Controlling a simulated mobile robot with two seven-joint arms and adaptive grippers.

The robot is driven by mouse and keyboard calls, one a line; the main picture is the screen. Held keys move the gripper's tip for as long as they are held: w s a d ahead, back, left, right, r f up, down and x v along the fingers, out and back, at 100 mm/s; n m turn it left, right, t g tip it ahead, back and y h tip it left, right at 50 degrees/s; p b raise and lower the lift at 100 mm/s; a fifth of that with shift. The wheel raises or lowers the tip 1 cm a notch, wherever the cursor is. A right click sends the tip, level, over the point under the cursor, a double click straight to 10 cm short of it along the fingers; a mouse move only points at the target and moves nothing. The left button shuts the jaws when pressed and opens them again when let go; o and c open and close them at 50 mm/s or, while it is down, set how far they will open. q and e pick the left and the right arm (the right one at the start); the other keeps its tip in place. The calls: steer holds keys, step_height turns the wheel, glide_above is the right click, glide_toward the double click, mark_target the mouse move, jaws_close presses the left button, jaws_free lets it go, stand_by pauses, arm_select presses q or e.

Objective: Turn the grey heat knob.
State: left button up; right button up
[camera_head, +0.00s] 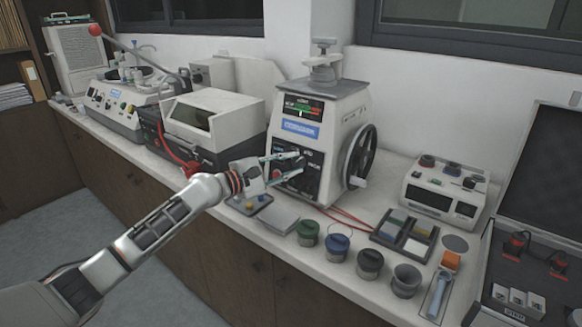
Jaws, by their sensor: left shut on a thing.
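The mounting press (347,110) is a white machine with a flat grey top plate, a clamp screw on top and a black handwheel on its right side. Its dark control panel (313,186) is on the front face, below a small display and a blue label. My left gripper (300,164) reaches the panel from the left and is shut on the grey heat knob, with one fingertip above and one below it. The knob is small and mostly hidden between the fingertips. My right gripper is not in view.
In front of the press stand a green cup (307,233), a blue cup (337,246) and grey cups. A sample tray (404,236) and a white device (446,192) are at right. An open black case (530,240) lies at far right. Other machines line the bench at left.

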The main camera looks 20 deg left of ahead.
arm_select(q)
steer(key=m+g, duration=0.1)
steer(key=m, duration=0.2)
steer(key=shift+r, duration=0.2)
steer(key=m+p, duration=0.1)
steer(key=m, duration=0.1)
steer(key=shift+r+m+g+p, duration=0.15)
steer(key=shift+m+g+p, duration=0.15)
steer(key=shift+m+p, duration=0.1)
steer(key=m+y+p, duration=0.1)
steer(key=m+p, duration=0.2)
steer(key=shift+r+g, duration=0.1)
steer(key=shift+g, duration=0.3)
steer(key=shift+d+m+y+p, duration=0.1)
steer(key=shift+m+y+p, duration=0.4)
steer(key=shift+m+p, duration=0.55)
steer(key=shift+f, duration=0.2)
steer(key=o, duration=1.1)
steer(key=shift+r, duration=0.1)
